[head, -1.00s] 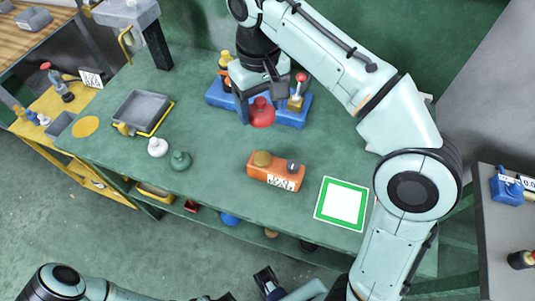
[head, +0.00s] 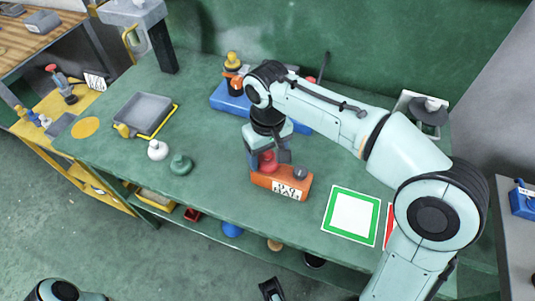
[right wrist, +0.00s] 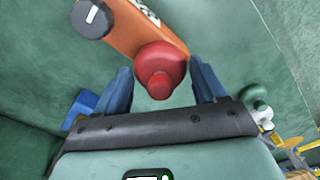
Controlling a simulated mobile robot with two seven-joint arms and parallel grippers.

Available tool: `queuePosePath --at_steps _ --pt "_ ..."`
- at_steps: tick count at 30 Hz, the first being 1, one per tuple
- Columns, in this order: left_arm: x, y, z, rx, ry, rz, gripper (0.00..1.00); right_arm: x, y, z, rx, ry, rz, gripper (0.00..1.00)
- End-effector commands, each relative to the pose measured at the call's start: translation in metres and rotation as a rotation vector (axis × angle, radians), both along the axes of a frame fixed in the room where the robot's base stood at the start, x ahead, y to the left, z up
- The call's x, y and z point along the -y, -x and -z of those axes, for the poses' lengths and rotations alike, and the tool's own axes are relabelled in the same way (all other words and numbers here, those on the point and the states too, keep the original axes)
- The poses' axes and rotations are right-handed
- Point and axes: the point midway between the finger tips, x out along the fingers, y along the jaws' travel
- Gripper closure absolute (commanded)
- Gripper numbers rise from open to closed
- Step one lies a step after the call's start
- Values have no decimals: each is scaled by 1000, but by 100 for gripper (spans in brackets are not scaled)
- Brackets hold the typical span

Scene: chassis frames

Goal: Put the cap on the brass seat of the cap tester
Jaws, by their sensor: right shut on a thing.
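The orange cap tester (head: 265,181) lies on the green bench, with a dark round knob (head: 300,173) at its right end. My right gripper (head: 268,157) is shut on the red cap (head: 268,163), over the tester's left end. The brass seat is hidden there; I cannot tell whether the cap touches it. In the right wrist view, the red cap (right wrist: 160,70) is between my blue fingers, in front of the orange tester (right wrist: 125,25) with its dark knob (right wrist: 92,18). Part of my left gripper (head: 271,290) shows at the bottom edge; its opening is not clear.
A blue block (head: 228,101) with an orange and yellow item stands behind my right arm. A grey tray (head: 146,112), a white bulb (head: 157,150) and a green bulb (head: 180,164) are at left. A green-framed white square (head: 351,214) lies right of the tester.

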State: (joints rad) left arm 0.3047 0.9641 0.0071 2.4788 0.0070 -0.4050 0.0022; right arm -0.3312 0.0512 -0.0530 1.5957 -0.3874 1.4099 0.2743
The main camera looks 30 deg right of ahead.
Motion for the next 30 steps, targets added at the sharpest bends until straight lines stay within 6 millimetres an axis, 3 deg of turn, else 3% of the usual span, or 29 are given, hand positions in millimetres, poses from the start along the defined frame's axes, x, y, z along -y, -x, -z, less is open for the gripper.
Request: queuePosePath --at_steps 20,21,23,30 --pt "0 -2 4 6 0 -1 57 0 0 11 0 0 0 62" --pt "0 -2 4 6 0 -1 57 0 0 11 0 0 0 27" --pt "0 -2 4 6 0 -1 57 0 0 11 0 0 0 7" --pt "0 -2 4 6 0 -1 57 0 0 11 0 0 0 4"
